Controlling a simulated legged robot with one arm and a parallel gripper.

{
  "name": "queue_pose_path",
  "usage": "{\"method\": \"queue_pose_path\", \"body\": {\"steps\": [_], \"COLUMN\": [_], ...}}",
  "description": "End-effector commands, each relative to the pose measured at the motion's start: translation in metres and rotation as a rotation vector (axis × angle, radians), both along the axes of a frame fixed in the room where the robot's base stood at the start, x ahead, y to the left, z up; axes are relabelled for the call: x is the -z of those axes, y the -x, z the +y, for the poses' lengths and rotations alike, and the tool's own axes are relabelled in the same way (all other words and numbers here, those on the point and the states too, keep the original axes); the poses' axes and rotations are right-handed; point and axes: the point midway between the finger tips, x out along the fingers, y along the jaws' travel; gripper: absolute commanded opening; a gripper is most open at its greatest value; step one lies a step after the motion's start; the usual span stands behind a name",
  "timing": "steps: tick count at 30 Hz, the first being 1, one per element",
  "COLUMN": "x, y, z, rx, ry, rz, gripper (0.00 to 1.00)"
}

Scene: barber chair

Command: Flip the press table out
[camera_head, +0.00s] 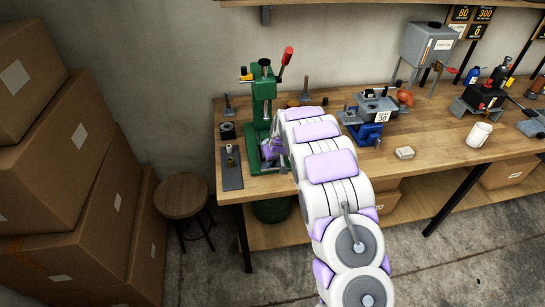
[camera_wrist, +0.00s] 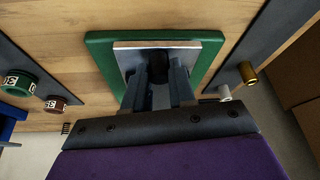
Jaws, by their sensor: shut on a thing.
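The green press (camera_head: 262,100) stands upright at the left end of the workbench, with a red-tipped lever raised to its upper right. My gripper (camera_head: 268,150) is at the press, low down by its base. In the wrist view my gripper (camera_wrist: 158,82) has both fingers closed around a dark rounded part of the press table (camera_wrist: 157,66). Behind the fingers lie a silver plate (camera_wrist: 195,55) and the green press base (camera_wrist: 104,58). The fingers and wrist hide part of the table. My arm covers the press's right side in the head view.
A dark mat (camera_head: 231,168) with small fittings lies left of the press. A blue-and-grey device (camera_head: 370,118) and a white mug (camera_head: 479,134) stand further right on the bench (camera_head: 330,168). Boxes (camera_head: 65,150) and a stool (camera_head: 181,196) are at the left.

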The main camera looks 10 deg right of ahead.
Motion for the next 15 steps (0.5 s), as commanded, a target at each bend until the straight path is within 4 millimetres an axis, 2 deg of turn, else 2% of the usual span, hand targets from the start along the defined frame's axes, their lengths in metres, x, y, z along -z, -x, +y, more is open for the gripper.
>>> {"method": "queue_pose_path", "body": {"steps": [9,10,15], "x": [0.0019,0.0019,0.0019], "y": [0.0054,0.0057,0.0043], "z": [0.0001,0.0001,0.0001], "rx": [-0.001,-0.001,-0.001], "ry": [-0.001,0.0,0.0], "rz": [0.009,0.01,0.008], "gripper": [0.0,0.27,0.43]}}
